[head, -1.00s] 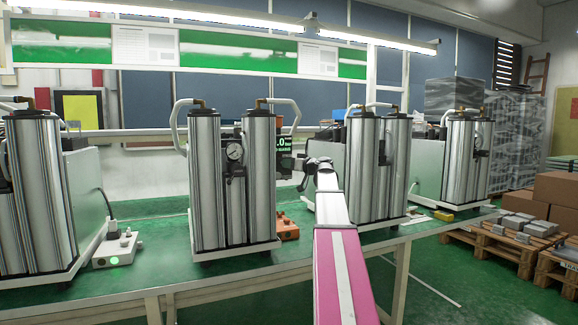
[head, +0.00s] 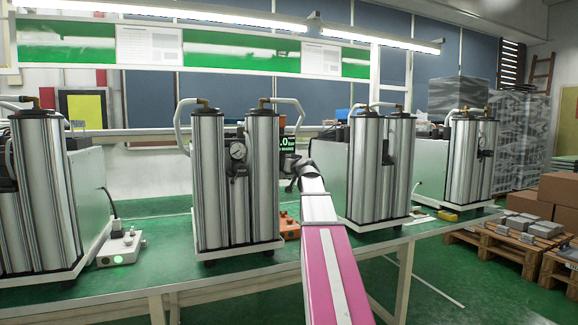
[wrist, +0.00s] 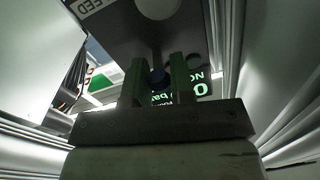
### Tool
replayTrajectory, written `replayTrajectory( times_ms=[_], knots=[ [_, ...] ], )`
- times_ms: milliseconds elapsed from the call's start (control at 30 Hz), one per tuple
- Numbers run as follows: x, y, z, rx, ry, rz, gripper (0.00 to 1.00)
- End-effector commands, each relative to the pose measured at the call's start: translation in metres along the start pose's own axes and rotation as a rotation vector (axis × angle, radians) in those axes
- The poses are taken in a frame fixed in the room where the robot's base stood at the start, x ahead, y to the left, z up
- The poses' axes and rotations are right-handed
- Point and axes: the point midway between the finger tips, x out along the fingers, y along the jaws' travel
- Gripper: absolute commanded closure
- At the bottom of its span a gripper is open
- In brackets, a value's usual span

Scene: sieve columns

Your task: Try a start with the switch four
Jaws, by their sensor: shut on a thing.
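In the head view my gripper's end (head: 290,168) is beside the second pair of silver columns from the left (head: 222,180), in front of a dark panel with a green display (head: 287,144). Its fingertips are hidden there. I cannot read a number on the knob. The green display (wrist: 190,93) shows a 0 and partly hidden text behind the fingers. A dark panel with a pale disc (wrist: 158,8) is above.
Other silver column pairs stand at left (head: 42,190) and right (head: 380,165) on the green bench (head: 240,272). An orange box (head: 289,226) lies below my gripper. A white box with a lit green button (head: 118,250) sits at left. In the wrist view, columns flank my gripper closely.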

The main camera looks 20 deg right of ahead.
Motion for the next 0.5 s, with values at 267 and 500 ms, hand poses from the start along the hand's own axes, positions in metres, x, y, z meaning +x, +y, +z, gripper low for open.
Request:
replayTrajectory(
  times_ms=[267, 500],
  knots=[
    [-0.0001, -0.0001, -0.0002, 0.000, 0.003, 0.010, 1.00],
    [0.0001, -0.0002, -0.0001, 0.000, 0.002, 0.009, 0.52]
  ],
)
